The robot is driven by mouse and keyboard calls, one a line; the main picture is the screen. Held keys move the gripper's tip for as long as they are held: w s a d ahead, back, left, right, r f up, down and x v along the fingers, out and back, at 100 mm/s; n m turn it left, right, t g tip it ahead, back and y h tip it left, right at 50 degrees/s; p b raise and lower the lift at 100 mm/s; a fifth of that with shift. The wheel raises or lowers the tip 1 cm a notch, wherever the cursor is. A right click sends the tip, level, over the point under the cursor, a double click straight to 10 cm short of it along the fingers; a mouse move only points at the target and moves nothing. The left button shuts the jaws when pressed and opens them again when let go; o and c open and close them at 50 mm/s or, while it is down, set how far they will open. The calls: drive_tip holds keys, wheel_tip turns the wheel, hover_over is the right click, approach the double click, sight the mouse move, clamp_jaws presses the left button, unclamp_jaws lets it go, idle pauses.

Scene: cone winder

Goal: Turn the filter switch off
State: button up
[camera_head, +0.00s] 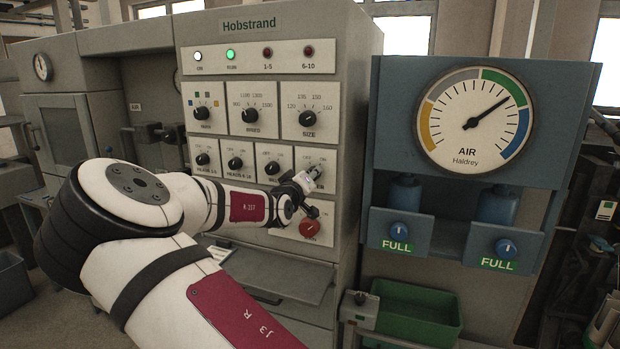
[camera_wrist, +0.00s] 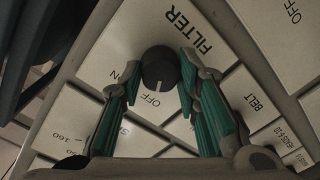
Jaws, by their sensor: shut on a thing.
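The filter switch is a round black knob (camera_wrist: 158,68) on a white plate marked FILTER, seen in the wrist view. ON and OFF are printed beside it. Its white mark points down, toward the OFF label. My gripper (camera_wrist: 160,75) has one green-padded finger on each side of the knob and is shut on it. In the head view my gripper (camera_head: 308,182) is at the right end of the lower knob row and hides the filter knob there.
The Hobstrand panel (camera_head: 350,100) carries other knobs close by, including the belt one. A red knob (camera_head: 309,228) sits just below my gripper. The air gauge cabinet (camera_head: 385,120) stands to the right, with a green bin (camera_head: 415,312) below it.

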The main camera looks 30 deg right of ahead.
idle(0.4)
drive_tip(key=o, duration=1.2)
drive_tip(key=shift+c, duration=0.2)
drive_tip(key=v, duration=1.2)
